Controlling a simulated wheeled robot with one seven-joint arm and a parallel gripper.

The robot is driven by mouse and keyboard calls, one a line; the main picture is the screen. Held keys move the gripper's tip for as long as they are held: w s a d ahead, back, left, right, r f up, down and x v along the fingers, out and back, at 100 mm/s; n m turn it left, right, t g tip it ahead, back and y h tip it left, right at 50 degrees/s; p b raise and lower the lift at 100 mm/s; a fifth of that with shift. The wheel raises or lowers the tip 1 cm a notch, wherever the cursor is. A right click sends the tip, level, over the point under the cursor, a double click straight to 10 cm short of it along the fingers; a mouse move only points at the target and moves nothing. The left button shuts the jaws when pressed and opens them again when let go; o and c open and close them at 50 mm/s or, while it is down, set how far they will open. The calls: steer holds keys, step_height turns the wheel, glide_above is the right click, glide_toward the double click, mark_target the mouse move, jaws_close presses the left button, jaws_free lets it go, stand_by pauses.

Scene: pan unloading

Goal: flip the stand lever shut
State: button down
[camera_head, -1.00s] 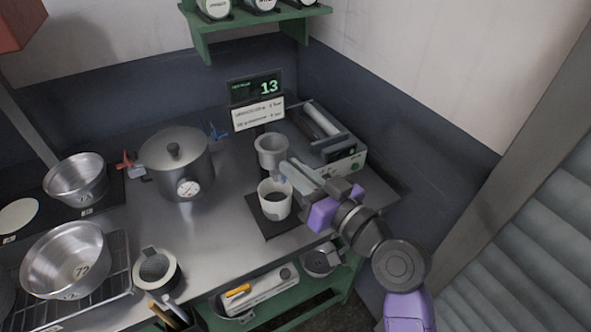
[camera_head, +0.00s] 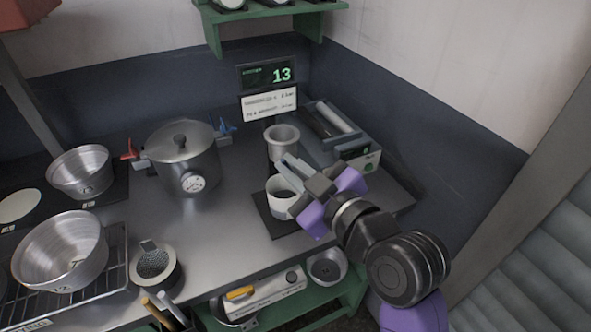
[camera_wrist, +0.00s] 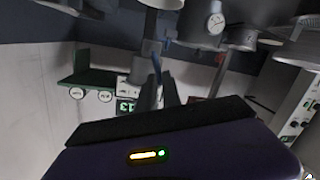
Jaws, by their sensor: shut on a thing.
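The stand holds a grey metal cup (camera_head: 282,140) in front of the display, above a white cup (camera_head: 283,201) on a dark mat. My gripper (camera_head: 290,165) reaches in from the right, just below the grey cup and over the white cup's rim. In the wrist view, turned upside down, my gripper (camera_wrist: 161,82) has its fingers close together on a small blue lever (camera_wrist: 156,64) by the stand. The fingers hide most of the lever; its exact angle cannot be told.
A lidded pot (camera_head: 183,160) with a gauge and red and blue clamps stands left of the stand. A grey-green machine (camera_head: 340,139) stands close on the right. The display (camera_head: 267,74) reads 13. The counter between pot and mat is clear.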

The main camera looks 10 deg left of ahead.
steer(key=shift+s+a+f+n, duration=0.1)
steer(key=shift+a+f+n, duration=0.05)
steer(key=shift+n, duration=0.25)
stand_by(0.3)
steer(key=c, duration=1.5)
jaws_free()
steer(key=b+v, duration=0.1)
steer(key=v, duration=0.6)
steer(key=shift+s+r, duration=0.2)
steer(key=shift+s, duration=0.15)
